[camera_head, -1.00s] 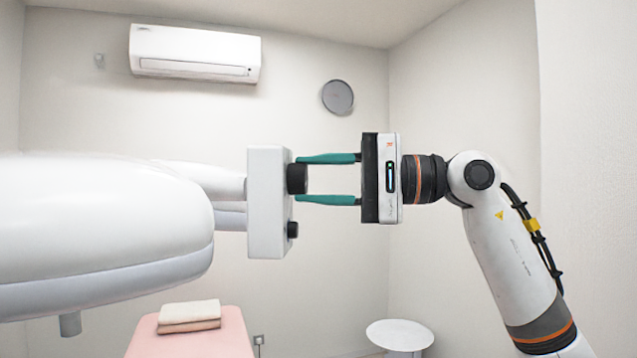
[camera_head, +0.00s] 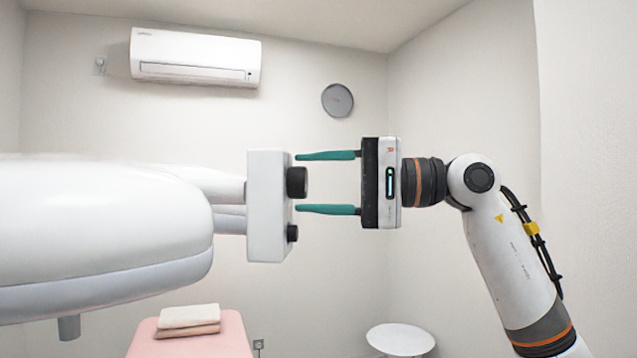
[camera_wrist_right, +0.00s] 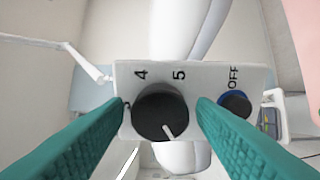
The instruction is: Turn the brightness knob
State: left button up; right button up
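A white control box (camera_head: 267,225) at the end of the lamp's arms carries two knobs on its right face. The larger black knob (camera_head: 297,182) is the upper one; in the right wrist view this knob (camera_wrist_right: 155,113) has a white pointer line towards the lower right, with the numbers 4 and 5 printed beside it. The smaller knob (camera_head: 292,233) sits below, next to the print OFF, with a blue ring in the wrist view. My right gripper (camera_head: 298,182) is open, its green fingers above and below the larger knob, with gaps on both sides. My left gripper is out of view.
The large white lamp head (camera_head: 95,235) fills the left side. A pink bed (camera_head: 200,345) with folded towels (camera_head: 188,318) is below, and a round white stool (camera_head: 400,339) stands lower right. The space between the box and the right wall is otherwise free.

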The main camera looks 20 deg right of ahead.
jog(key=shift+o, duration=0.5)
jog(key=shift+d, duration=0.1)
jog(key=shift+s+d, duration=0.15)
jog(key=shift+d, duration=0.1)
jog(key=b+v, duration=0.3)
jog(key=v, duration=0.8)
jog(key=shift+d, duration=0.2)
jog(key=shift+a, duration=0.1)
